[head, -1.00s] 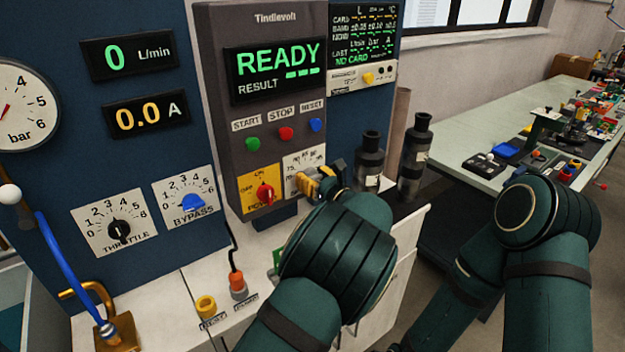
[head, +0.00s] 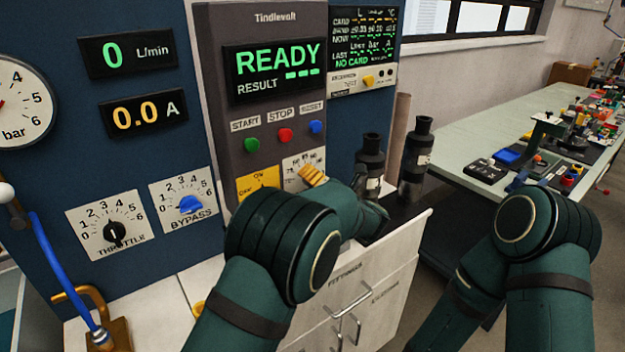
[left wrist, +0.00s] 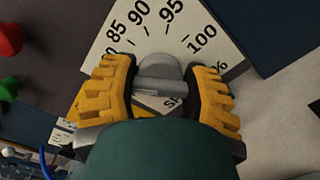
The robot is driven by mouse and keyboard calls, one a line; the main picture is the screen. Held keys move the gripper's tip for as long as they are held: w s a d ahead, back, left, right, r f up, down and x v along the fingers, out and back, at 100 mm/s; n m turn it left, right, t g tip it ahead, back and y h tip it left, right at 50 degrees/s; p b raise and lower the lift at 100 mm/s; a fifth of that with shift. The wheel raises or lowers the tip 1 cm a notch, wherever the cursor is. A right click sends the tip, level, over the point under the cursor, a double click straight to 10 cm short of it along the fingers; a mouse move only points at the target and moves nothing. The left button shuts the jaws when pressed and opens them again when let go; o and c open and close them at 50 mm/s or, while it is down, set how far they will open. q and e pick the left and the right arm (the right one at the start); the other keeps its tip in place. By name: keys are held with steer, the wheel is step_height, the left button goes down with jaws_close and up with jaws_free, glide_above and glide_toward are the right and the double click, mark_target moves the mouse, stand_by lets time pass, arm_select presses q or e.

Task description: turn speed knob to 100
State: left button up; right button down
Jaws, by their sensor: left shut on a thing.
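The speed dial plate (head: 303,165) is white and sits on the grey control panel below the reset button. In the left wrist view the plate (left wrist: 207,28) shows 85, 90, 95 and 100 around a grey speed knob (left wrist: 160,72). My left gripper (head: 312,176) is at this dial, its yellow fingers on both sides of the knob in the left wrist view (left wrist: 162,78), shut on it. The fingers and wrist hide part of the knob, and I cannot tell which number it points at. My right arm shows at the right, but its gripper is out of view.
The yellow power plate (head: 257,183) is just left, partly covered by my left arm. Green start (head: 252,145), red stop (head: 285,136) and blue reset (head: 316,127) buttons sit above. Two dark bottles (head: 415,160) stand close on the right. The display reads READY.

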arm_select(q)
steer(key=m+p, duration=0.1)
steer(key=m, duration=0.1)
steer(key=shift+m, duration=0.4)
steer(key=m+p, duration=0.1)
steer(key=m, duration=0.2)
steer(key=shift+m, duration=0.3)
steer(key=m+p, duration=0.2)
steer(key=m, duration=0.1)
steer(key=shift+m, duration=0.3)
steer(key=m+p, duration=0.2)
steer(key=m, duration=0.1)
steer(key=shift+m, duration=0.4)
steer(key=m+p, duration=0.3)
steer(key=m, duration=0.2)
steer(key=shift+p, duration=0.3)
steer(key=m+p, duration=0.2)
steer(key=m, duration=0.3)
steer(key=shift+m, duration=0.3)
steer(key=o, duration=1.2)
